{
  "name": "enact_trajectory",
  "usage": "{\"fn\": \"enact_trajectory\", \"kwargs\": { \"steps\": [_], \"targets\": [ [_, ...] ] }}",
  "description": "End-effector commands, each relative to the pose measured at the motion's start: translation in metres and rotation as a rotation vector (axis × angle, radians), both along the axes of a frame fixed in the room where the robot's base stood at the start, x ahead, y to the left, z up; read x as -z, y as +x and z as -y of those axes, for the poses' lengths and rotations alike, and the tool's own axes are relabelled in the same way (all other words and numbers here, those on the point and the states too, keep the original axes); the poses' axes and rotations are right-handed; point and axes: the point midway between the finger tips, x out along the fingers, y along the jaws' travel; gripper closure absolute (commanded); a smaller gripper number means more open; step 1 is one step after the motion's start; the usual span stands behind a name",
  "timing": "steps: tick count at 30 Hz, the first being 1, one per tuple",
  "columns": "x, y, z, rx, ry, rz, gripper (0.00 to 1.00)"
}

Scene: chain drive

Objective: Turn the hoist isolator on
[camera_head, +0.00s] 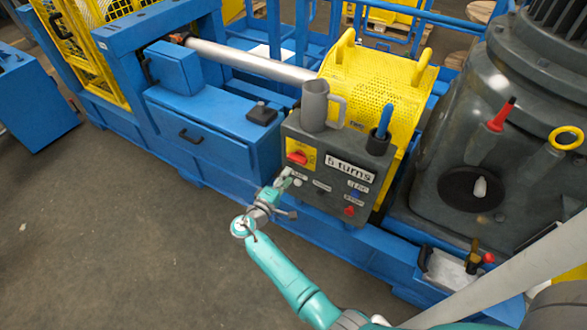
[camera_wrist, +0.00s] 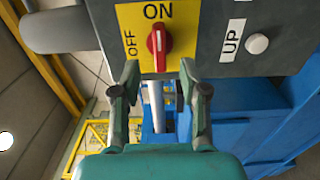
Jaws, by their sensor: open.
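The isolator is a red rotary knob (camera_wrist: 159,41) on a yellow plate (camera_wrist: 127,18) marked ON and OFF. In the wrist view, the knob's long axis and white mark stand upright, lined up with the word ON above it. OFF is to its left. The knob also shows in the head view (camera_head: 297,158) at the upper left of the dark control box (camera_head: 335,193). My gripper (camera_wrist: 160,77) is open, its fingers spread to either side just below the knob in the wrist view. I see nothing between the fingertips, and neither visibly touches the knob.
A white button (camera_wrist: 257,44) labelled UP lies right of the knob. A grey mug (camera_head: 314,106) and a dark holder with a blue item (camera_head: 379,140) stand on the box. A red button (camera_head: 349,211) is lower right. Floor at left is clear.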

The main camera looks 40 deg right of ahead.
Motion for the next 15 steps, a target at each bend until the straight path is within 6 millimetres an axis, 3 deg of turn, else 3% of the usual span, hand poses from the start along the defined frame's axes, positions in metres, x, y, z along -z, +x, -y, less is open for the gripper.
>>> {"fn": "enact_trajectory", "kwargs": {
  "steps": [6, 15],
  "targets": [
    [0.0, -0.011, -0.031, -0.002, 0.001, 0.0, 0.56],
    [0.0, -0.015, -0.041, 0.0, 0.001, 0.0, 0.56]
  ]
}}
